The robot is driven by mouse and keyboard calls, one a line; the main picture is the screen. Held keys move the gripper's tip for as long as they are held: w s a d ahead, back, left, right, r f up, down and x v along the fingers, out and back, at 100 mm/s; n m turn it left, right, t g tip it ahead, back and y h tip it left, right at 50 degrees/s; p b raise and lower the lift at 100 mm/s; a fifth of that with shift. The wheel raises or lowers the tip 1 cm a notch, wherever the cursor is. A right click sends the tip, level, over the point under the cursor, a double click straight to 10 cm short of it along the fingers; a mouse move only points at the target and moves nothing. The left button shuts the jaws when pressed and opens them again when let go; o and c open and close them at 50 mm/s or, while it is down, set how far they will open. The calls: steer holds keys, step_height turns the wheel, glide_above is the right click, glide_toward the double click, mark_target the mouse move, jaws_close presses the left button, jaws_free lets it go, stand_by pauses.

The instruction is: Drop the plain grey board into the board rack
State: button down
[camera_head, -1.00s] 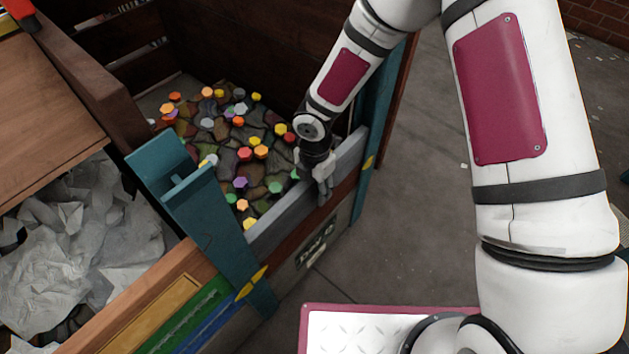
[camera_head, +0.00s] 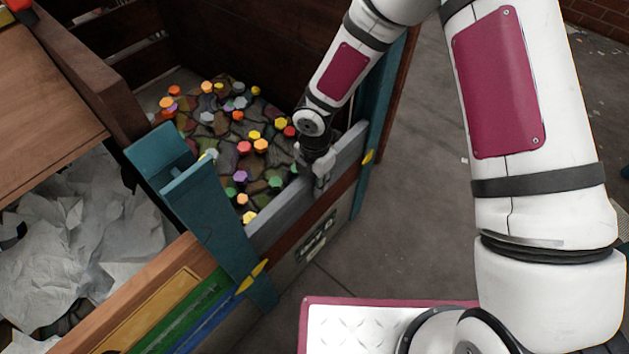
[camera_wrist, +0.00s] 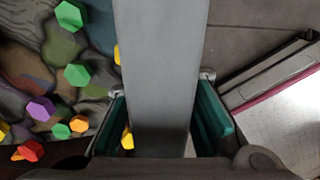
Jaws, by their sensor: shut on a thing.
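The plain grey board (camera_head: 274,212) lies along the top of the bay's front wall, spanning between two teal posts (camera_head: 216,208). It sits above a brown board, and I cannot tell whether it is seated between the posts or raised slightly. My gripper (camera_head: 322,176) is shut on its upper edge, nearer the right post. In the wrist view the grey board (camera_wrist: 160,75) runs between my two teal finger pads (camera_wrist: 163,128). No separate board rack is clearly identifiable. Coloured boards, including a green one (camera_head: 184,318), are in the wall at lower left.
Behind the board, the bay holds dark lumpy sacks (camera_head: 215,130) with several coloured hexagonal pieces on top. White crumpled sheets (camera_head: 85,235) fill the bay at left. Open grey floor (camera_head: 420,190) lies to the right. A dark wooden wall (camera_head: 240,40) closes the back.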

steer(key=shift+r, duration=0.1)
step_height(320, 180, up, 47)
steer(key=p, duration=2.9)
